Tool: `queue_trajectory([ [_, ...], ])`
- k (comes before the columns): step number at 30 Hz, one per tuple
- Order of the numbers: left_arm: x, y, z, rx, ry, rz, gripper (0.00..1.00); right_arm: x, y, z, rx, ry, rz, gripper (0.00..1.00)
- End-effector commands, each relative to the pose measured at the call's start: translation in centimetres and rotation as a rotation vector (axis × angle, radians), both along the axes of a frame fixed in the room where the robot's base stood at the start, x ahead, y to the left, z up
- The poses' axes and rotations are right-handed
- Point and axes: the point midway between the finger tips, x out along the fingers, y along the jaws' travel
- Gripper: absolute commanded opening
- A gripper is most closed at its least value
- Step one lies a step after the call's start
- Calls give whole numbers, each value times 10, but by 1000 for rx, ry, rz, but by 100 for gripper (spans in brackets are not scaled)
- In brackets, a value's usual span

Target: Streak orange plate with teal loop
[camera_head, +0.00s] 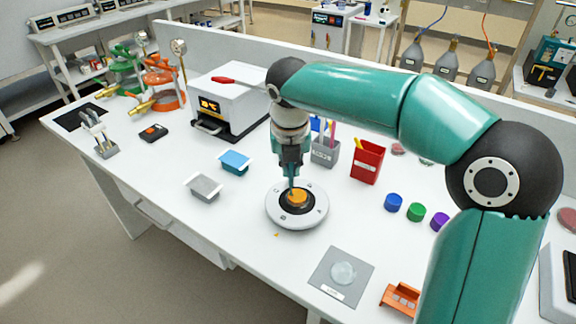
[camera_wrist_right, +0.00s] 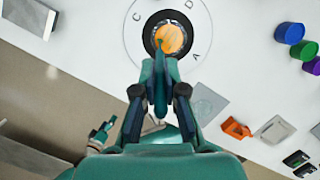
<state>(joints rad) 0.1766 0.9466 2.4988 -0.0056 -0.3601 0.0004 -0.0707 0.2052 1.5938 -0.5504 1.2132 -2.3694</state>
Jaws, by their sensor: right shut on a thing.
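The orange plate (camera_head: 298,196) sits in the dark centre of a round white stand (camera_head: 284,217). It also shows at the top of the right wrist view (camera_wrist_right: 170,38). My right gripper (camera_head: 291,172) points down just above it and is shut on the teal loop (camera_wrist_right: 160,88), a thin upright tool. The loop's lower end reaches to or very near the plate surface; I cannot tell if it touches. My left gripper is absent from the head view. A small teal and dark part of mine at the lower left of the right wrist view may be it, but is unclear.
A white box with a display (camera_head: 229,101) stands behind left. A blue block (camera_head: 234,163) and grey block (camera_head: 204,188) lie left. A red holder (camera_head: 367,161), grey holder (camera_head: 325,153) and coloured caps (camera_head: 414,212) stand right. A grey mat (camera_head: 341,278) lies in front.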

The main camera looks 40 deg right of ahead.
Motion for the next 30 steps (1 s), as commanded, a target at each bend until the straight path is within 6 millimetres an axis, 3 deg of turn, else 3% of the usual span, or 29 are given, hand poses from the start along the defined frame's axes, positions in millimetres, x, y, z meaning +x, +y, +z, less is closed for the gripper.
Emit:
queue_trajectory([
  [30,0,0,2,0,0,0,100,-11,-4,0,0,0,-1,0],
])
